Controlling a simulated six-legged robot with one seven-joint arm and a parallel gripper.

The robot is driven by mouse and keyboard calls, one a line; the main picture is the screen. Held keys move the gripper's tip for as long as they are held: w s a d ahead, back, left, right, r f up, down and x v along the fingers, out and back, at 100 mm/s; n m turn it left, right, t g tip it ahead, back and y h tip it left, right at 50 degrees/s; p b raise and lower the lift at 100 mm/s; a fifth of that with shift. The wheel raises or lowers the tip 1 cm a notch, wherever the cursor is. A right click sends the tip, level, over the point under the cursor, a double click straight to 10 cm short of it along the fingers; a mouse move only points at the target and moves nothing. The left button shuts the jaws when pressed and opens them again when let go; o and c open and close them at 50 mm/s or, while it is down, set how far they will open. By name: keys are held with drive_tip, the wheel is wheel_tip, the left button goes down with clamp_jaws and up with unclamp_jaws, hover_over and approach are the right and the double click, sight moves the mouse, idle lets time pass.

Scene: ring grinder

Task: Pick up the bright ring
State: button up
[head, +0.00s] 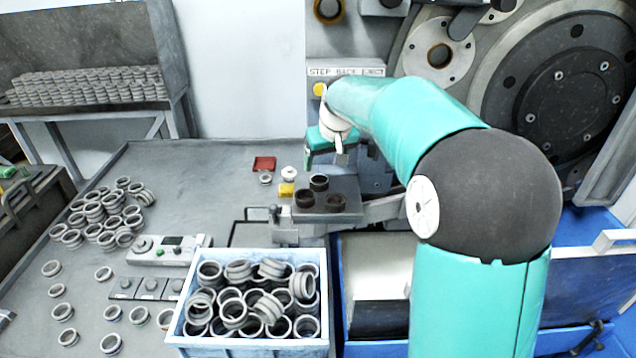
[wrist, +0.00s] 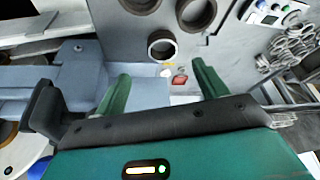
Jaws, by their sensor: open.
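A ring with a bright, pale rim (wrist: 162,46) stands out in the wrist view, near two darker rings (wrist: 197,12). In the head view, three rings sit on a dark grey plate (head: 347,187); the one at the back (head: 319,182) seems to be the bright one, though it looks dark from there. My gripper (wrist: 160,80) is open, its two green fingers spread with nothing held between them. The ring lies ahead of the fingertips, apart from them. In the head view my arm hides much of the gripper, which hangs behind and above the plate.
A blue crate (head: 247,342) full of rings stands in front. Loose rings (head: 105,215) and a control box (head: 168,250) lie on the left table. A red tray (head: 264,163) and yellow block (head: 287,190) lie beside the plate. The grinder (head: 480,75) stands close behind my arm.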

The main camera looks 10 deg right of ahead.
sight(320, 176)
drive_tip(key=x, duration=0.7)
drive_tip(key=shift+a+f, duration=0.3)
drive_tip(key=c, duration=1.1)
drive_tip(key=shift+r, duration=0.15)
